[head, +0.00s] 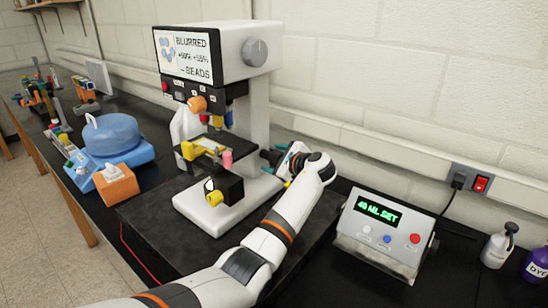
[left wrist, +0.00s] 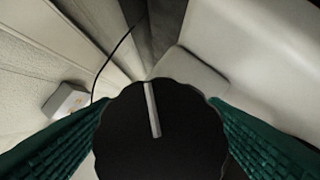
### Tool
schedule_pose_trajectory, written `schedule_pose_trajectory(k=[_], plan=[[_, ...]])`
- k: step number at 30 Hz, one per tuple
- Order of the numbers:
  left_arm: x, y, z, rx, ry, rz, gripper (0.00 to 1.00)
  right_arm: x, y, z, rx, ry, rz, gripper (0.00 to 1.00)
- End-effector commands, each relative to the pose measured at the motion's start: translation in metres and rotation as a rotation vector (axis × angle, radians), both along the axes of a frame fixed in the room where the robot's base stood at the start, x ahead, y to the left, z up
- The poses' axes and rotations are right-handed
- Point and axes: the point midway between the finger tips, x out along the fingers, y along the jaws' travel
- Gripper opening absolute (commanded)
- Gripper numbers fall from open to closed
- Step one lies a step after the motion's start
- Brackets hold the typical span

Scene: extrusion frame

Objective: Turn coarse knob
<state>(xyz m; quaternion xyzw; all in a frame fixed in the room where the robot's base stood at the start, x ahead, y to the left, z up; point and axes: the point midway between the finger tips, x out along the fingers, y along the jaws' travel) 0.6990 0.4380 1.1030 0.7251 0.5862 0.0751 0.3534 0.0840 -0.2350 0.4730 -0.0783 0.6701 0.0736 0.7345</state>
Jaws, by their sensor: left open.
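The microscope (head: 258,115) stands on a dark mat, with a screen reading "BLURRED" and "BEADS". In the left wrist view, a large black round knob (left wrist: 160,135) with a scalloped rim and a pale index line fills the middle; it looks like the coarse knob. My left gripper (head: 280,162) is at the right side of the microscope's lower column. Its two green ridged fingers are open, one on each side of the knob; I cannot tell whether they touch it. In the head view the gripper mostly hides the knob. My right gripper is not in view.
A grey knob (head: 255,52) is on the side of the microscope head. A control box (head: 382,237) reading "40 ML SET" stands right of my arm. Bottles (head: 497,246) are at far right. A blue centrifuge-like device (head: 112,135) and an orange box (head: 116,184) are at left.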

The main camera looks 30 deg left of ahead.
Motion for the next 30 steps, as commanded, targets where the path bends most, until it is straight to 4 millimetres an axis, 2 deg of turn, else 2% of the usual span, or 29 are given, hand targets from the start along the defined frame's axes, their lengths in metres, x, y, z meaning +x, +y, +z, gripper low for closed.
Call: schedule_pose_trajectory(k=[11,19,25,30], plan=[[0.002,0.006,-0.003,-0.001,-0.001,0.000,0.66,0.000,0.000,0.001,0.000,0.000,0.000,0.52],[0.002,0.006,-0.002,-0.001,0.000,-0.001,0.24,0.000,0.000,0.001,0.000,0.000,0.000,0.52],[0.002,0.005,-0.001,0.000,0.012,0.000,0.23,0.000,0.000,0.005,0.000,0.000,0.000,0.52],[0.002,0.006,0.002,0.006,0.069,0.000,0.23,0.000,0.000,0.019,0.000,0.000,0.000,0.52]])
